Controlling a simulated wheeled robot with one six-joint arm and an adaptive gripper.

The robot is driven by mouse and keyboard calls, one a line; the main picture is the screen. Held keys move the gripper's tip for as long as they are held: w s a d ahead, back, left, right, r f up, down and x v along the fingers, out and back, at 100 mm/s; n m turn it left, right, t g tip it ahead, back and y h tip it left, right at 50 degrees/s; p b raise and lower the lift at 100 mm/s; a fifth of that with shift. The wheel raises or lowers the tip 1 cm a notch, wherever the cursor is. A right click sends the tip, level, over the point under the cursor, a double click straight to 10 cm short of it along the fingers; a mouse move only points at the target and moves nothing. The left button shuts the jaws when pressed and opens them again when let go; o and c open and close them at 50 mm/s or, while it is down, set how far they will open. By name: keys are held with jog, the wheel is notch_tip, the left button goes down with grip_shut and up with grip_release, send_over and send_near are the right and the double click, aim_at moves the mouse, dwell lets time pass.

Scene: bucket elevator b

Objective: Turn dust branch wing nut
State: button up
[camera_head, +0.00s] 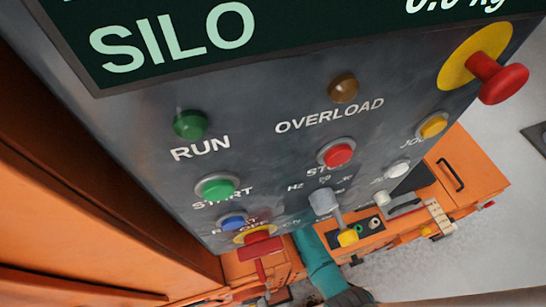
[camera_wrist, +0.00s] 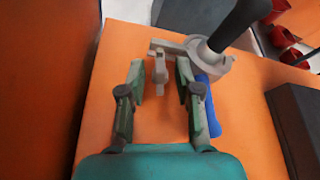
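In the wrist view, a small light metal piece, which looks like the wing nut (camera_wrist: 159,67), stands just beyond and between my fingertips. It sits by a flat grey bracket (camera_wrist: 166,46) that runs to a round grey collar (camera_wrist: 213,62) around a thick black pipe (camera_wrist: 240,22). My gripper (camera_wrist: 160,76) is open, with one finger on each side of the metal piece. I see gaps on both sides, and I cannot tell its exact depth. In the head view the fingertips and the nut are hidden.
An orange surface (camera_wrist: 85,110) lies beneath the gripper. A blue part (camera_wrist: 208,112) is beside the right finger, and a dark box (camera_wrist: 296,120) stands at right. In the head view a grey control panel (camera_head: 270,160) with buttons fills the foreground; an orange cabinet (camera_head: 480,165) stands behind.

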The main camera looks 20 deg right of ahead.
jog(key=v, duration=0.7)
jog(key=shift+s, duration=0.15)
